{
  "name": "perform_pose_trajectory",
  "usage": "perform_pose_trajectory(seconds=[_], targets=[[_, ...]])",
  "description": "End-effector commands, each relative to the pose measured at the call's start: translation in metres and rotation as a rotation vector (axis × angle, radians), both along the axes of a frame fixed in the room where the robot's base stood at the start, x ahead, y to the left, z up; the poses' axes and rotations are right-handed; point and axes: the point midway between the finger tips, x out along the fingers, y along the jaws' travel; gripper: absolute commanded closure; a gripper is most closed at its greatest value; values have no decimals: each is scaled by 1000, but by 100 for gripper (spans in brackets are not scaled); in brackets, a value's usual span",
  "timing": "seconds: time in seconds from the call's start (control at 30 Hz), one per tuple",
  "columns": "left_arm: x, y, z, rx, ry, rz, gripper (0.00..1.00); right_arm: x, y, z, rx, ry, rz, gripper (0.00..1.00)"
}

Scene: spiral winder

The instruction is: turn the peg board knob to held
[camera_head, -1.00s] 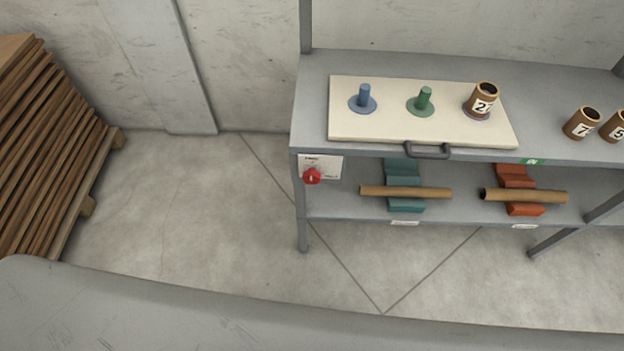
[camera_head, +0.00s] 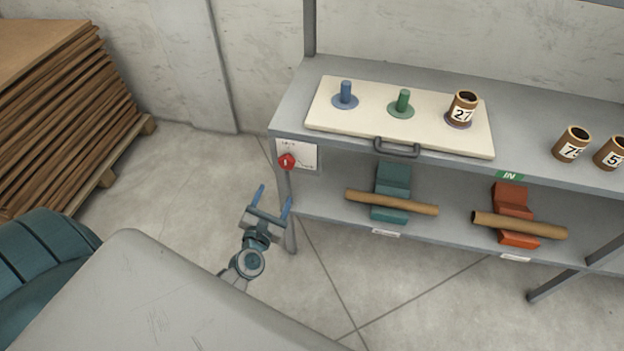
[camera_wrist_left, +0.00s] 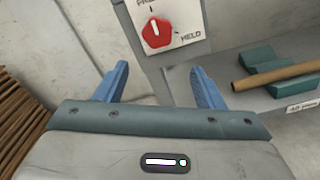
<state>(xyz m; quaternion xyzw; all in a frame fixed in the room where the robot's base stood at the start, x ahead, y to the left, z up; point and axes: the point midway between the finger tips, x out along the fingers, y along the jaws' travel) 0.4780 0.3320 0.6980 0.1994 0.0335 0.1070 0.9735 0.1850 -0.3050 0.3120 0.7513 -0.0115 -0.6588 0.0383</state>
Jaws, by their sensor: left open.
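The red knob (camera_head: 287,161) sits on a white label plate (camera_head: 307,156) at the shelf's left front post, below the peg board (camera_head: 330,119). In the left wrist view the knob (camera_wrist_left: 156,33) shows a white pointer line aimed up, slightly left, toward a partly cut-off word; "HELD" is printed at its lower right. My left gripper (camera_head: 275,196) is open and empty, below and a little left of the knob, apart from it. Its blue fingers also show in the left wrist view (camera_wrist_left: 158,85), below the knob. My right gripper is not in view.
The peg board carries a blue peg (camera_head: 346,92), a green peg (camera_head: 403,101) and a tube marked 27 (camera_head: 462,108). Brown tubes lie on teal (camera_head: 391,178) and orange (camera_head: 512,198) cradles below. Stacked brown sheets (camera_head: 60,110) stand at left. Floor between is clear.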

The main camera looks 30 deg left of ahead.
Motion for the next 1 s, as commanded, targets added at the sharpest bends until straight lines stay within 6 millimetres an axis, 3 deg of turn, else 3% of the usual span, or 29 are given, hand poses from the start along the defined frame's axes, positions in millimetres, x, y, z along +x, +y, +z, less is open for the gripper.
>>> perform_pose_trajectory(seconds=[0.1, 0.23, 0.7, 1.0], targets=[[3, 2, 14, -76, -45, 13, 38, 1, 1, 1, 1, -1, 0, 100], [16, 5, 17, -83, -49, 14, 38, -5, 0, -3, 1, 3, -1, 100], [94, 24, 15, -80, -45, 13, 38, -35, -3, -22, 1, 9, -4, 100], [106, 27, 14, -79, -44, 14, 38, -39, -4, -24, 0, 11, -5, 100]])
